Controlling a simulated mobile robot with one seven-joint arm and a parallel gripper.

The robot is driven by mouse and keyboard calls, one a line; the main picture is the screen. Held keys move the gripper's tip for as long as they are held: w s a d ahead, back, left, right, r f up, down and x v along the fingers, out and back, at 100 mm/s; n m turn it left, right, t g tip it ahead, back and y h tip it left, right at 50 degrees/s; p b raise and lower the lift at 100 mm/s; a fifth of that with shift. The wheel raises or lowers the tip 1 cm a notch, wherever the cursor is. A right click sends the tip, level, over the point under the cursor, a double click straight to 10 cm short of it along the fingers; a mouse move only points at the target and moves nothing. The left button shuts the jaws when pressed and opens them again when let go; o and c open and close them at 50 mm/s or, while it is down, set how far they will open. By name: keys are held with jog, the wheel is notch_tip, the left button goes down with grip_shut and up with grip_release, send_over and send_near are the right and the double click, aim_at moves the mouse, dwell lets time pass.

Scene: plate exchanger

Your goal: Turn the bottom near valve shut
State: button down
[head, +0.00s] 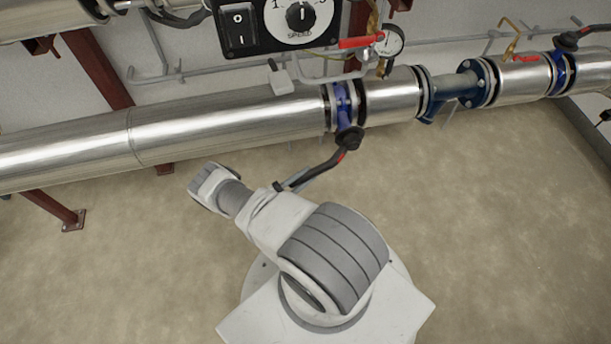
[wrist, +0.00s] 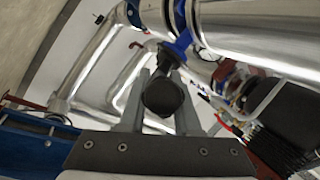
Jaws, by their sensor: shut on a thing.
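The near valve on the large lower pipe has a blue body (head: 342,108) and a black lever with a red band (head: 322,170). In the head view the lever slants down and left from the valve stem, standing out from the pipe towards my arm. In the wrist view the lever's dark rounded end (wrist: 164,97) lies between the two grey fingers of my gripper (wrist: 162,86), which is shut on it. The blue valve body (wrist: 180,44) shows just beyond. In the head view my arm mostly hides the gripper, near the lever's lower end.
The shiny lower pipe (head: 190,128) runs across behind the lever. A gauge (head: 389,41) with a red lever, and a speed control box (head: 280,22), sit above. A second blue valve (head: 561,72) is at the far right. The floor below is clear.

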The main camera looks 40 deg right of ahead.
jog(key=c, duration=0.6)
grip_release()
jog(key=shift+r, duration=0.1)
